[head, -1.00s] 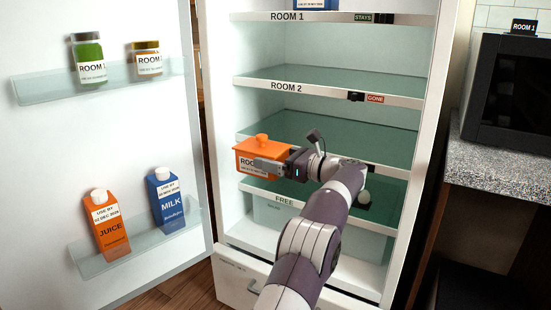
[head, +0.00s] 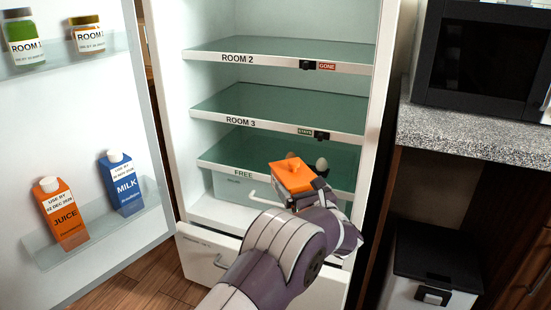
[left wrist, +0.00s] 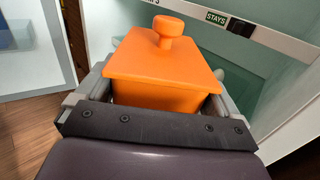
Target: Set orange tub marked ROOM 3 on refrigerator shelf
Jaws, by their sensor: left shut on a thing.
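The orange tub (head: 292,176) with its knobbed lid is held in front of the open refrigerator, in front of the right part of the FREE shelf (head: 225,170). My left gripper (head: 297,195) is shut on the tub. In the left wrist view the tub (left wrist: 165,70) sits upright between the fingers (left wrist: 155,95), lid on. Its label does not show now. The ROOM 3 shelf (head: 270,103) is above the tub, looks empty and carries a STAYS tag (head: 305,132). My right gripper is not in view.
The ROOM 2 shelf (head: 290,52), tagged GONE, looks empty. A white egg-like thing (head: 321,163) is on the FREE shelf. The open door at left holds juice (head: 61,214), milk (head: 122,184) and two jars. A counter with a microwave (head: 480,60) stands at right.

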